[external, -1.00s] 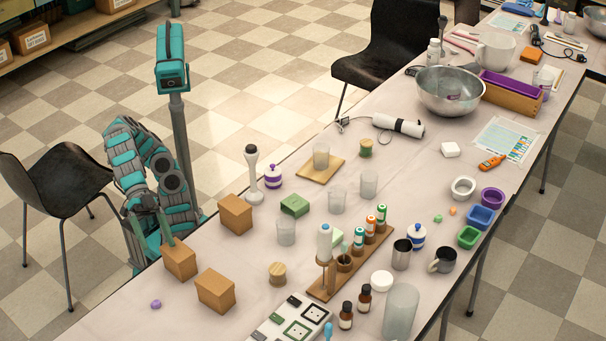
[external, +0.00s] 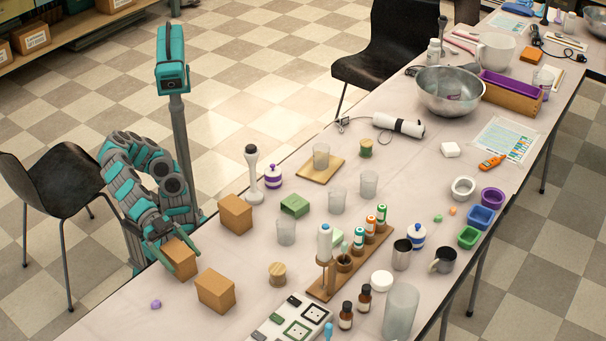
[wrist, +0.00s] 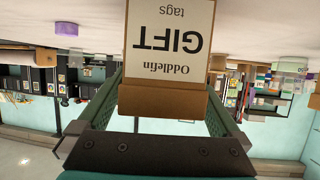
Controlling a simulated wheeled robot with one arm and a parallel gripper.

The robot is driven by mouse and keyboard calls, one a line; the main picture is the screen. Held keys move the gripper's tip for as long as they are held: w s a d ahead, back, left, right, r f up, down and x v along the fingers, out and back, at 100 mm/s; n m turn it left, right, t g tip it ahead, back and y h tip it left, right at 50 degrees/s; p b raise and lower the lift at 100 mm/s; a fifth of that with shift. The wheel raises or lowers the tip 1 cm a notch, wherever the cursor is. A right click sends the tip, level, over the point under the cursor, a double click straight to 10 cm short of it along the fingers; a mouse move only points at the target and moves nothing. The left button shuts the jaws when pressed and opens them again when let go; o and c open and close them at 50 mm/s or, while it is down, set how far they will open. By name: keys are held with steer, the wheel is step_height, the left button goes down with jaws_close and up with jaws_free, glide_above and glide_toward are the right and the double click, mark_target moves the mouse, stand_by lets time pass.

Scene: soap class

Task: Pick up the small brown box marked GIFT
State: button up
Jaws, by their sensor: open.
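The small brown box marked GIFT (wrist: 168,42) fills the upper middle of the wrist view, its label upside down. In the external view this box (external: 180,256) stands upright near the table's left edge. In the wrist view my gripper (wrist: 165,88) is open, with one finger on each side of the box. I cannot tell whether either finger touches it. The far finger is mostly hidden in the external view.
Two similar brown boxes stand close by, one behind (external: 236,214) and one in front to the right (external: 216,290). A small purple item (external: 156,304) lies in front. Glass beakers (external: 286,231) and a wooden bottle rack (external: 350,262) stand farther right. A black chair (external: 62,190) is at left.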

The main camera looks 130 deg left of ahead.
steer(key=shift+x, duration=0.8)
steer(key=c, duration=1.3)
